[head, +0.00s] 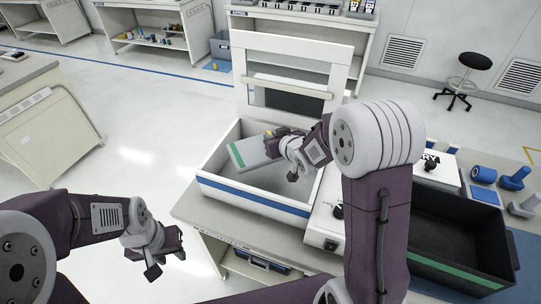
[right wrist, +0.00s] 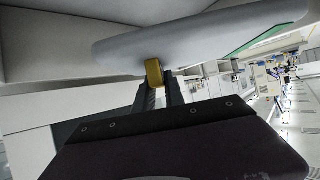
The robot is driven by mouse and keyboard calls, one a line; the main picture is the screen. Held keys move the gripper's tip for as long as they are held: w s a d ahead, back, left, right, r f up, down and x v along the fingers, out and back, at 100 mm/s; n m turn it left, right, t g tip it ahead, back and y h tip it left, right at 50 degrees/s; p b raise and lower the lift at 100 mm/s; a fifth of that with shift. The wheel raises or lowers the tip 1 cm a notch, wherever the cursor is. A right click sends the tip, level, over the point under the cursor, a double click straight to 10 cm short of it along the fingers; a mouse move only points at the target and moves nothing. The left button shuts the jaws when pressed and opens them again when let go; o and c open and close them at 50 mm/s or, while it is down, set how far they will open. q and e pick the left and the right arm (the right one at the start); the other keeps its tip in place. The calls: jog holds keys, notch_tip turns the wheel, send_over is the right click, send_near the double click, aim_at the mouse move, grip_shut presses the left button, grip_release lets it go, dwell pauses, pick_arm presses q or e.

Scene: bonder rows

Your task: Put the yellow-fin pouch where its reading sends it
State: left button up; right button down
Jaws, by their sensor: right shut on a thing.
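The yellow-fin pouch (head: 254,151) is pale grey with a green band near its left end. It is held tilted over the open white box (head: 207,160), which has a blue stripe along its front. My right gripper (head: 276,138) is shut on the pouch's yellow fin (right wrist: 153,72); in the right wrist view the grey pouch body (right wrist: 200,42) fills the upper part. Whether the pouch touches the box cannot be told. My left gripper (head: 165,256) is open and empty, left of the bench. No reading is legible in these views.
The box's windowed lid (head: 293,92) stands raised behind it. Right of the box are a white unit with a black knob (head: 326,226) and a black bin with a green stripe (head: 463,278). Blue rolls (head: 515,178) lie further right. The floor at left is clear.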

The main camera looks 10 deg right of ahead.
jog(key=shift+w+f, duration=0.25)
jog(key=shift+f, duration=0.3)
jog(key=shift+s+f+b, duration=0.15)
jog(key=shift+s+f, duration=0.05)
jog(key=shift+f, duration=0.45)
jog(key=shift+s+f+b, duration=0.15)
jog(key=shift+f, duration=0.7)
jog(key=shift+w+f, duration=0.1)
jog(key=shift+w, duration=0.15)
jog(key=shift+s+f+b, duration=0.15)
jog(key=shift+f+b, duration=0.1)
jog(key=shift+b, duration=0.1)
jog(key=shift+f, duration=0.3)
jog(key=c, duration=1.4)
grip_release()
